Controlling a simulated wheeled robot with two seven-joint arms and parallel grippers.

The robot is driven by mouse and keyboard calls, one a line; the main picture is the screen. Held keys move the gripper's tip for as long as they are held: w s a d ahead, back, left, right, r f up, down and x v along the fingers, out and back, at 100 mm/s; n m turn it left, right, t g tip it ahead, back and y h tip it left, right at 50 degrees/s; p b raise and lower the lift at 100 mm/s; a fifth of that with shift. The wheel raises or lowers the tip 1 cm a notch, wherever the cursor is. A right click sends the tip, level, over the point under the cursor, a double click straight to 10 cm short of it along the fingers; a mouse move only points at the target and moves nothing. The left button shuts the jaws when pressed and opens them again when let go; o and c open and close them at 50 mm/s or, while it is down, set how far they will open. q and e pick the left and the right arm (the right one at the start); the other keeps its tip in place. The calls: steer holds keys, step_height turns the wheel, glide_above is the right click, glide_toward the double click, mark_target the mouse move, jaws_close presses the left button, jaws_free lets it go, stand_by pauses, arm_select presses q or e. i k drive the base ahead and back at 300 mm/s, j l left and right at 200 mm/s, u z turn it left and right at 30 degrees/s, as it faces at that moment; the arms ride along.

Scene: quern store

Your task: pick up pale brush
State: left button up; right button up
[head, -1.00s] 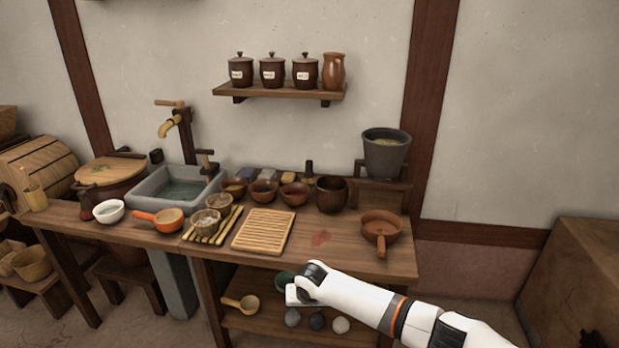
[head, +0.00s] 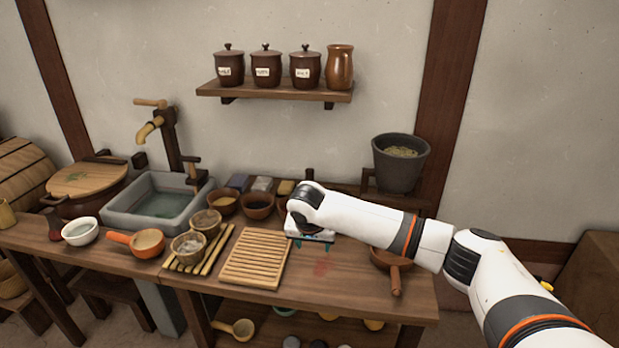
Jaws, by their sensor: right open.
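I cannot make out a pale brush for certain. Behind the bowls stand a pale block-like item (head: 262,184) and a tan one (head: 286,187), both too small to tell whether either is a brush. My right gripper (head: 312,244) is open and points down over the table, just right of the slatted wooden board. Its arm comes in from the right and hides part of the table back, including much of the dark bowls there. My left gripper is not in view.
The slatted board (head: 256,258), small bowls (head: 222,204), an orange-handled pan (head: 147,243) and a stone sink (head: 158,202) crowd the table. A brown pan (head: 392,262) stands right. Lidded jars (head: 266,68) stand on the shelf above.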

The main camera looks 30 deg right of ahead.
mark_target(310, 173)
steer(key=i+l, duration=0.45)
steer(key=i, duration=0.15)
steer(key=i+l, duration=0.4)
steer(key=i, duration=0.2)
